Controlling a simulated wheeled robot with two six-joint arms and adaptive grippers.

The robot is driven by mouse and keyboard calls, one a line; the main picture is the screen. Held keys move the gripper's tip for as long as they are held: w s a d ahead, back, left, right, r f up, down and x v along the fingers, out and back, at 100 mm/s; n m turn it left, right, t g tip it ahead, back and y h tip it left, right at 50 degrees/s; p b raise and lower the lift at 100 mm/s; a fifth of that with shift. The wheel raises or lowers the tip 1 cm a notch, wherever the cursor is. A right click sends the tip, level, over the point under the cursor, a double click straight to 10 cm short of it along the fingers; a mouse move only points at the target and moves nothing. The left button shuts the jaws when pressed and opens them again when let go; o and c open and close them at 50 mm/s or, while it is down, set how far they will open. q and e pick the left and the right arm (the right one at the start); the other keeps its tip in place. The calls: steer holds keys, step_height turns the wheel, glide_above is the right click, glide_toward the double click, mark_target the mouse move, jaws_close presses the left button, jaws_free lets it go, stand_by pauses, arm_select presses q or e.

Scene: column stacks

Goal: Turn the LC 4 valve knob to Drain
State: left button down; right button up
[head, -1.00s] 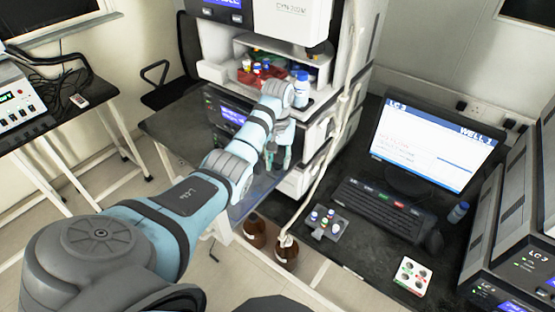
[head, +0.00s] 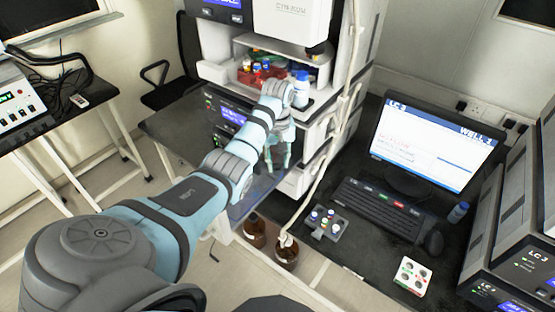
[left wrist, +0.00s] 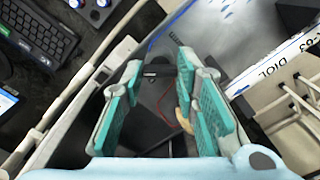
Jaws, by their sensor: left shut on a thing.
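My left gripper (head: 277,158) is at the front of the instrument stack in the middle of the head view, pointing down. In the left wrist view its two teal-padded fingers (left wrist: 158,72) stand on either side of a small dark piece, the valve knob (left wrist: 159,70), and are shut on it. The knob's pointer and its Drain marking cannot be read. The wrist and fingers hide the knob in the head view. No LC 4 label is legible on this stack. My right gripper is in neither view.
A bench to the right holds a monitor (head: 432,145), a keyboard (head: 378,205) and a small vial rack (head: 325,225). Instruments labelled LC 3 (head: 520,255) stand at far right.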

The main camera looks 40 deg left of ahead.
arm_select(q)
steer(key=c, duration=1.2)
jaws_free()
steer(key=shift+c, duration=0.2)
